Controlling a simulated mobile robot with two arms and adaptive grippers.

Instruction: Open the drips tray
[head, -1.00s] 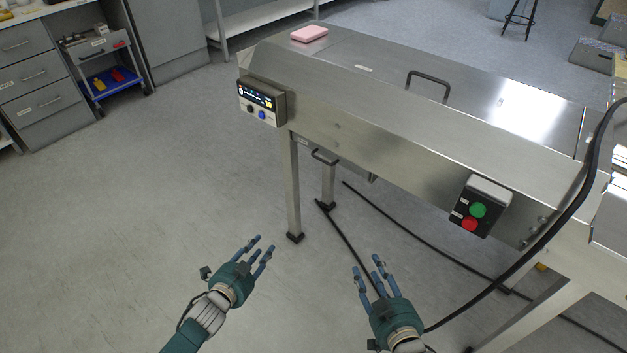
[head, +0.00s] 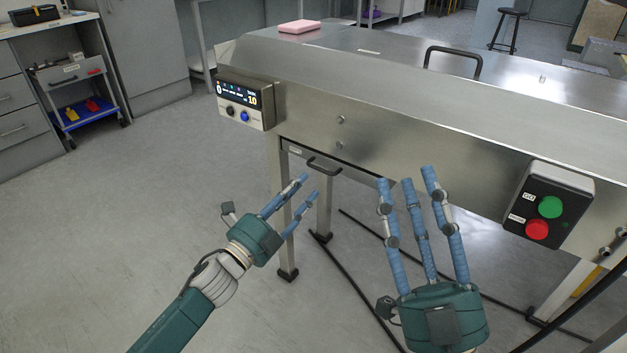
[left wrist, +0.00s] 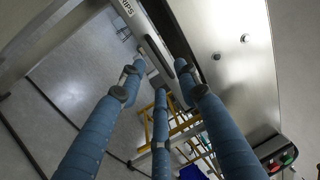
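The drips tray front (head: 295,152) is a narrow steel edge under the left end of the flow wrapper, with a small label. Its dark bar handle (head: 323,166) sticks out below the machine. In the left wrist view the handle (left wrist: 157,52) shows beyond the fingertips, near a label (left wrist: 127,8) ending in "IPS". My left gripper (head: 309,187) is open and empty, just below and in front of the handle; I see no contact. My right gripper (head: 406,180) is open and empty in front of the machine's side. The tray's inside is hidden.
A control panel with a display (head: 245,100) sits above left of the tray. A box with green and red buttons (head: 543,205) is on the right. A machine leg (head: 280,215) stands close to my left gripper. Cables (head: 350,270) lie on the floor, which is clear at left.

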